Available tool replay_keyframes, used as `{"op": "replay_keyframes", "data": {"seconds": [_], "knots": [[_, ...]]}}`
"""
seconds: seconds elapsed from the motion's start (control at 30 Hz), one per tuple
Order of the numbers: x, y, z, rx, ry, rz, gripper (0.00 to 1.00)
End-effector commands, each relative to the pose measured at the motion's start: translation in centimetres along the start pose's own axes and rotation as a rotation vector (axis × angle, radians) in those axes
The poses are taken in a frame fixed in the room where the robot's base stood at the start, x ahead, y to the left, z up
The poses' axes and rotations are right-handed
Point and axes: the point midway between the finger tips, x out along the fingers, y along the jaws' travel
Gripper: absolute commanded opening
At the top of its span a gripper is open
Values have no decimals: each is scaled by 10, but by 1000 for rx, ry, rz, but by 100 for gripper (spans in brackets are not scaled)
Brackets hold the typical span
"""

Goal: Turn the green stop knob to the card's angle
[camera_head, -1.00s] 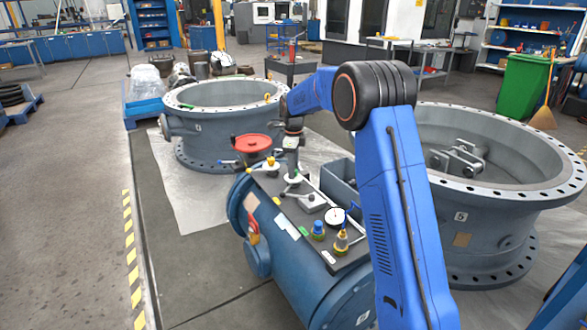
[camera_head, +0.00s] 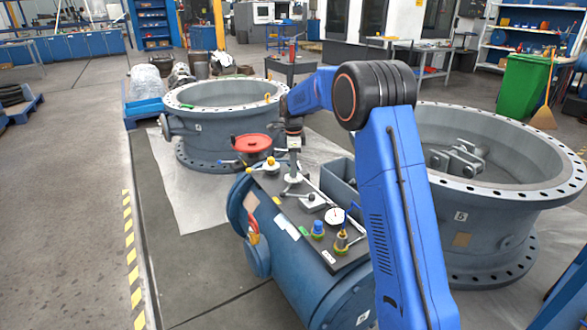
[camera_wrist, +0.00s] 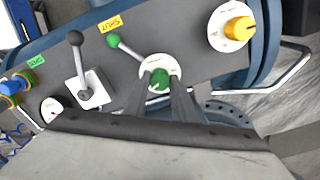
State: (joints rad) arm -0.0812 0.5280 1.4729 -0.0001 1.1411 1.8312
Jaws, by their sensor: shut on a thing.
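The green stop knob (camera_wrist: 160,78) sits on a round white dial plate (camera_wrist: 161,66) on the dark panel in the wrist view. My gripper (camera_wrist: 160,86) has one finger on each side of the knob and is shut on it. A yellow card (camera_wrist: 111,24) and a green card (camera_wrist: 35,61) lie on the panel; I cannot read an angle on either. In the head view my gripper (camera_head: 293,174) is low over the panel, and the knob is too small to make out.
A yellow knob on a white plate (camera_wrist: 230,30) is to the right of the dial. A dark-balled lever (camera_wrist: 80,65) is to its left, with a gauge (camera_wrist: 52,109) beyond. A red handwheel (camera_head: 253,143) stands behind the panel. Large flanged valve bodies (camera_head: 460,175) stand around.

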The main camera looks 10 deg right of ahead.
Motion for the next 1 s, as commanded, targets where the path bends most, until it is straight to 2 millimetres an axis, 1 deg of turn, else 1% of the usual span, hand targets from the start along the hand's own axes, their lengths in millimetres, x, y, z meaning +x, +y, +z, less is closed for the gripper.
{"op": "replay_keyframes", "data": {"seconds": [1.0], "knots": [[-1,0,0,-965,0,-2,2]]}}
